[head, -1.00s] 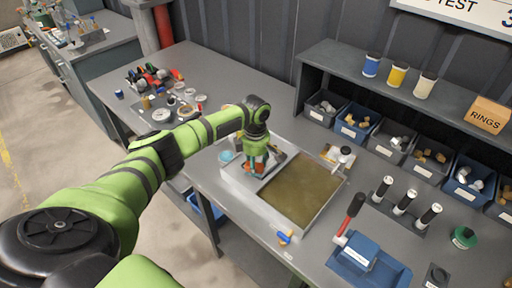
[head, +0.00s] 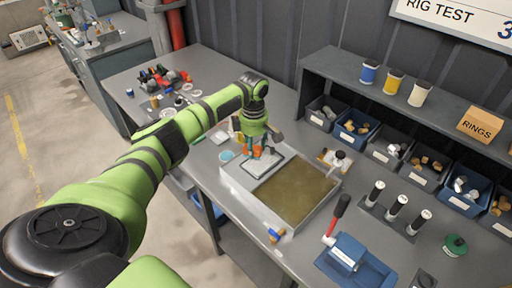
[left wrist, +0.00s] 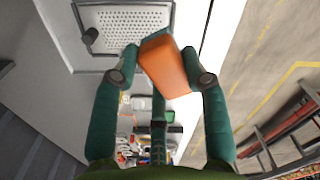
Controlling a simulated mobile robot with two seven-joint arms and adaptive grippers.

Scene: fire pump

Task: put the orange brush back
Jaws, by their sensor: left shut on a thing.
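My right gripper is not in view.
The tray holds murky brown liquid (head: 295,192). Several parts bins (head: 355,128) line the back shelf. Small fittings and rings (head: 168,113) crowd the bench's left part.

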